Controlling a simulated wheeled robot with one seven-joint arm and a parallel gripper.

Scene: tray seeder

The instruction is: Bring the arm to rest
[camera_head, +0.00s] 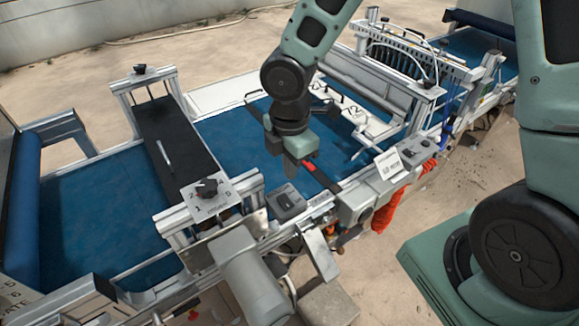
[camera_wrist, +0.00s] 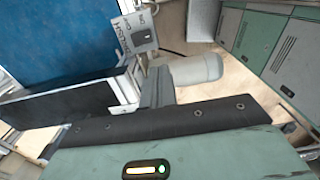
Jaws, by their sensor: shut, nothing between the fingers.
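My arm comes down from the top of the head view, bent at the elbow. My gripper (camera_head: 291,170) hangs at its end, in front of the blue belt and close to the machine's near rail in the picture. It is shut and empty. In the wrist view, the gripper's green body fills the bottom, and the dark shut fingers (camera_wrist: 157,82) point up the picture toward the machine. I cannot tell how far the fingertips are above the machine.
The seeder's blue belt (camera_head: 225,135) runs beneath the arm. A dark brush unit with a knob (camera_head: 206,188) stands left of the gripper. A grey motor (camera_head: 245,272) juts out in front. A white needle-bar frame (camera_head: 415,50) stands at the back right.

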